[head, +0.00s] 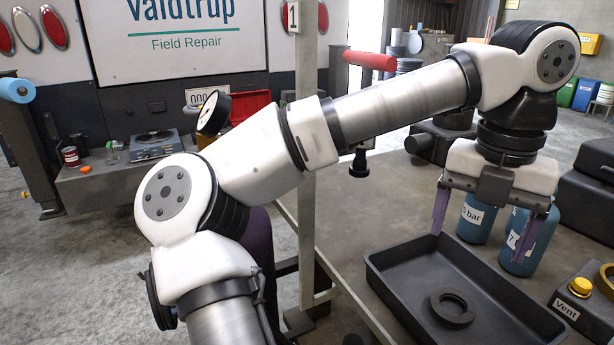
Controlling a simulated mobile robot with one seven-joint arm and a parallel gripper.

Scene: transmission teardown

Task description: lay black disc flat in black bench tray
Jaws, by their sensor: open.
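The black disc (453,307), a dark ring with a hole in its middle, lies inside the black bench tray (400,262). It appears flat on the tray floor, towards the tray's near right part. My gripper (486,238) points down above the tray's far right side, with its two purple-grey fingers spread wide. It is open and empty, apart from the disc, which lies lower and nearer in the picture.
Two blue bottles (474,220) stand just behind the tray, close to my fingers. A control box with a yellow button (581,287) and a "Vent" label sits to its right. A grey post (305,200) rises at the bench's left edge. Bare bench top lies left of the tray.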

